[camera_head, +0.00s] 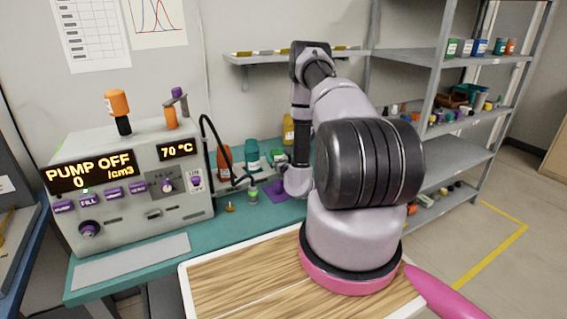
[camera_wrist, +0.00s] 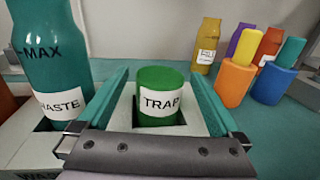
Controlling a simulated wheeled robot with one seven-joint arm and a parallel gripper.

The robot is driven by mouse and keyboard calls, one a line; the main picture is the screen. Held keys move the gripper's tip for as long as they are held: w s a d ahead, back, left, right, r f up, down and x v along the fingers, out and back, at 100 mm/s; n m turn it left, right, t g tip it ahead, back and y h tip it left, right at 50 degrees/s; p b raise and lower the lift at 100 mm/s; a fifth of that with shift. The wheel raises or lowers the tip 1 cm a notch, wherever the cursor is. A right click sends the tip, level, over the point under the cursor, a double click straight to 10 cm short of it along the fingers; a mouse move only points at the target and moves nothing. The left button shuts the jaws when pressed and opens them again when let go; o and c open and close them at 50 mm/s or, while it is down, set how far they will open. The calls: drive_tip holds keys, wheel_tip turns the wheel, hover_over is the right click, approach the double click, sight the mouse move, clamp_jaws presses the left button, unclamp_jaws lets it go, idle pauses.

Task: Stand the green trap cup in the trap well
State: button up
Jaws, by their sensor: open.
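The green trap cup (camera_wrist: 160,101), labelled TRAP, stands upright in the wrist view. Its base is within a dark square opening in a pale grey block (camera_wrist: 190,126), which appears to be the trap well. How deep the cup sits cannot be seen. My gripper (camera_wrist: 160,76) is open, with one teal finger on each side of the cup and visible gaps between them.
A teal waste bottle (camera_wrist: 45,60) stands close to the left finger, also in a square holder. In the head view, the pump machine (camera_head: 135,185) stands left on the green bench (camera_head: 232,222).

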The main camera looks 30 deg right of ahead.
drive_tip(key=s, duration=0.3)
drive_tip(key=s+a, duration=0.1)
drive_tip(key=s, duration=0.6)
drive_tip(key=shift+s+a, duration=0.15)
drive_tip(key=w+a+r+n+y, duration=0.35)
drive_tip(key=a+r+y, duration=0.3)
drive_tip(key=r, duration=0.25)
drive_tip(key=w+a+r+n+y, duration=0.2)
drive_tip(key=a+r+n+y, duration=0.2)
drive_tip(key=a+r+y, duration=0.45)
drive_tip(key=s+a+r+n+g+y, duration=0.4)
drive_tip(key=a+r+n+g, duration=0.15)
drive_tip(key=r, duration=0.45)
drive_tip(key=s+a+r+n+g+h, duration=0.2)
drive_tip(key=s+a+r+n+g, duration=0.25)
drive_tip(key=s+n+g, duration=0.45)
drive_tip(key=s+a+r+n+g+h, duration=0.2)
drive_tip(key=s+a+r+n+g, duration=0.3)
drive_tip(key=s, duration=0.6)
drive_tip(key=s+d+r+n+t+h, duration=0.3)
drive_tip(key=d+r+t+h, duration=0.1)
drive_tip(key=d+h, duration=0.1)
drive_tip(key=s+d+r+n+t+h, duration=0.3)
drive_tip(key=d+t+h, duration=0.2)
drive_tip(key=d, duration=0.3)
drive_tip(key=shift+s+r+h, duration=0.2)
drive_tip(key=shift+r+h, duration=0.15)
drive_tip(key=shift+h, duration=0.05)
